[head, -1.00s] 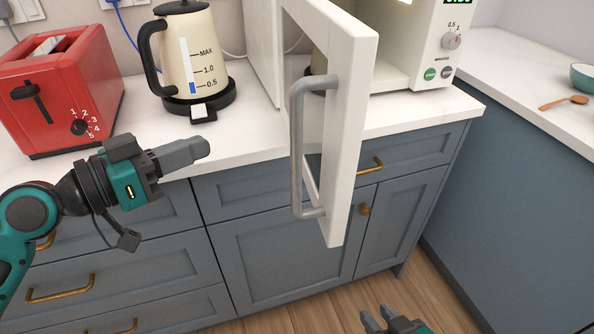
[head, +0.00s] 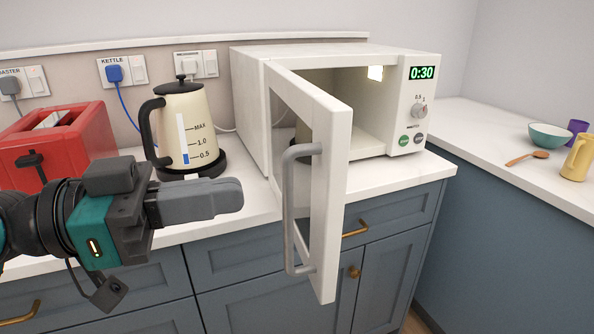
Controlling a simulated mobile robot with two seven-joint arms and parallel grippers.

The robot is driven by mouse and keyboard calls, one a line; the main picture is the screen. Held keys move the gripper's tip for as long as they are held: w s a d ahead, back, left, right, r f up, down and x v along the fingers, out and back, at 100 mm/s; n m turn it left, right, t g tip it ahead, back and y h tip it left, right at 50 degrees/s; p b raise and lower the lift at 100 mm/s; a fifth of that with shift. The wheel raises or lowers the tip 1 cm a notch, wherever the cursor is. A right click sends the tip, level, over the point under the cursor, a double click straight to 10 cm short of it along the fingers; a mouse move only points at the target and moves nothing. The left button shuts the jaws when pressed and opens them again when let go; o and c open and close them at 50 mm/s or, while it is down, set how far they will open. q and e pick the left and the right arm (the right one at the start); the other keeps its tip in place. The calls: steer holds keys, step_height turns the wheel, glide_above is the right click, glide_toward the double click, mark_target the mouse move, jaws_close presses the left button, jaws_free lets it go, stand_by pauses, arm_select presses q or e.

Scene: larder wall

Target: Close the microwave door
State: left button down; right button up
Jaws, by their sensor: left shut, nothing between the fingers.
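The white microwave (head: 397,75) stands on the counter with its lit inside showing. Its door (head: 327,210) is wide open and sticks out past the counter's front edge toward me. The grey bar handle (head: 289,210) is on the left face of the door as I see it. My left gripper (head: 240,195) is shut and empty, to the left of the handle and apart from it, pointing right. My right gripper is out of view.
A cream kettle (head: 187,125) on its black base and a red toaster (head: 88,135) stand left of the microwave. A teal bowl (head: 549,136), a wooden spoon (head: 527,157), a yellow jug (head: 578,158) and a purple cup (head: 577,130) are on the right counter.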

mark_target(327, 180)
arm_select(q)
steer(key=p+x, duration=0.2)
steer(key=x, duration=0.5)
steer(key=shift+d+r, duration=0.1)
steer(key=shift+w+d, duration=0.1)
steer(key=shift+d, duration=0.45)
steer(key=shift+d, duration=0.1)
